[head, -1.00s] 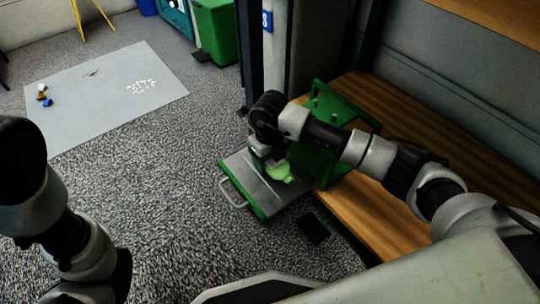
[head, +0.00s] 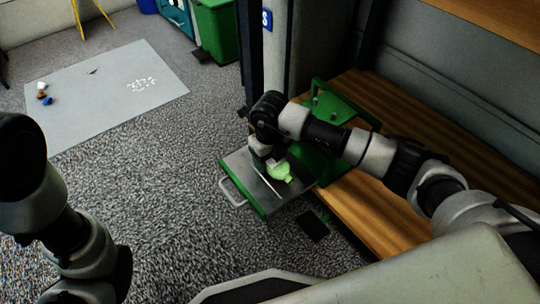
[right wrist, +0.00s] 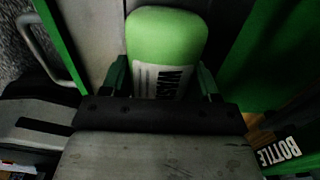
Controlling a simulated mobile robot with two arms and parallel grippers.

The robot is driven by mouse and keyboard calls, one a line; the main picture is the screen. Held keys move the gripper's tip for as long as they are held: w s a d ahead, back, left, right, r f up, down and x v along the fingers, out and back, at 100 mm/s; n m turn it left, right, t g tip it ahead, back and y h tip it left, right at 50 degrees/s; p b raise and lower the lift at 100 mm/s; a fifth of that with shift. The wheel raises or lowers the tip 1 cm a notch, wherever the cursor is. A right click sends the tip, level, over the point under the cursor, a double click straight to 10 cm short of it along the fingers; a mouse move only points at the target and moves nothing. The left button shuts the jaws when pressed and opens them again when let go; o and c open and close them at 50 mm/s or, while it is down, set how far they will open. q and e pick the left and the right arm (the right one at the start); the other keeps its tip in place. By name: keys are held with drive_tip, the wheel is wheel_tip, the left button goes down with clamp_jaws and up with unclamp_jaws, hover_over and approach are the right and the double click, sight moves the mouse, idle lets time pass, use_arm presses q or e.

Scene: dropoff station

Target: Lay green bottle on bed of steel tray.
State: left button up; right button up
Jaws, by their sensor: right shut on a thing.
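The green bottle (head: 281,172) is over the steel tray (head: 246,172), lying on its side with its narrow end toward the lower right in the head view. In the right wrist view the bottle (right wrist: 166,35) shows its rounded green end and a pale label with dark print. My right gripper (head: 268,160) is shut on the bottle, with a finger on each side of it in the right wrist view (right wrist: 162,78). The bottle is at or very near the tray bed; I cannot tell whether it touches. My left gripper is out of view.
The tray has green edges and a metal handle (head: 232,194) at its left. A green frame (head: 337,105) stands behind it on the wooden bench (head: 370,215). A dark flat thing (head: 312,227) lies below the tray. A grey mat (head: 110,95) lies on the open carpet.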

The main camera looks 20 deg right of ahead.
idle(0.6)
drive_tip(key=o, duration=0.8)
